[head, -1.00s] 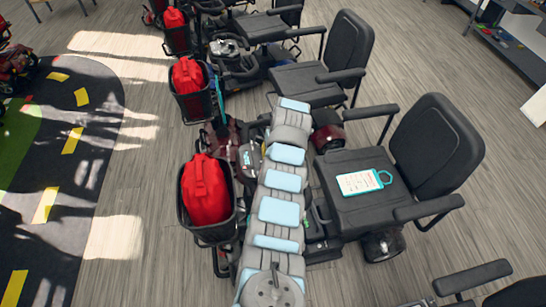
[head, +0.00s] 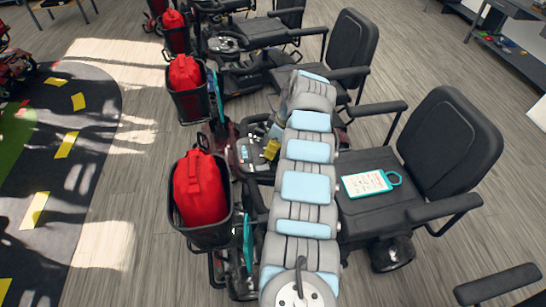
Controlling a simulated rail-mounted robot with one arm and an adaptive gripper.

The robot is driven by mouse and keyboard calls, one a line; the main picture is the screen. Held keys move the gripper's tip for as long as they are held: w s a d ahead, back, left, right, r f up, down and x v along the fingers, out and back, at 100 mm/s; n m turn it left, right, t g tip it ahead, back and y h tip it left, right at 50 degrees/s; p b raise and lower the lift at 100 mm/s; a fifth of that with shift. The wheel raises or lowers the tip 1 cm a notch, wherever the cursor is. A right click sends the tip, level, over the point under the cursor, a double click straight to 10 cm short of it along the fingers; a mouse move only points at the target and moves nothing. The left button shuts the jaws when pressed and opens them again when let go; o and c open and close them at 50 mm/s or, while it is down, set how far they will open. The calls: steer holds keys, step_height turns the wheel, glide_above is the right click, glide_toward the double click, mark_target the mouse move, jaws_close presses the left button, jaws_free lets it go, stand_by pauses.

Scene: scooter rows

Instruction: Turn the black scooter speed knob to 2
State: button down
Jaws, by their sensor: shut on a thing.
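My gripper (head: 271,146) shows small beside my grey and light-blue arm, low over the control panel (head: 246,153) of a scooter with dark red and black bodywork. It is shut on a small part at the panel, apparently the speed knob. The fingers and arm cover the knob, so its pointer and number cannot be read. The black seat (head: 375,215) right of my arm carries a white card with a teal frame (head: 366,183). I cannot tell for sure which scooter is the black one.
A basket with a red bag (head: 200,190) stands close left of my arm. Another red bag (head: 186,73) sits in a basket farther back. More black seats and scooters fill the row behind. The floor left of the baskets is clear up to the road mat (head: 62,115).

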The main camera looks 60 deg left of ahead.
steer(key=n+b, duration=0.2)
steer(key=n, duration=0.1)
steer(key=shift+f+n+b, duration=0.2)
steer(key=shift+n+b, duration=0.1)
steer(key=shift+b, duration=0.05)
steer(key=shift+d+r+n+g+h+b, duration=0.1)
steer(key=shift+n+g+h+b, duration=0.25)
steer(key=shift+n+b, duration=0.6)
steer(key=shift+n, duration=0.35)
steer(key=c, duration=0.7)
jaws_free()
steer(key=shift+r, duration=0.1)
steer(key=shift+r, duration=4.95)
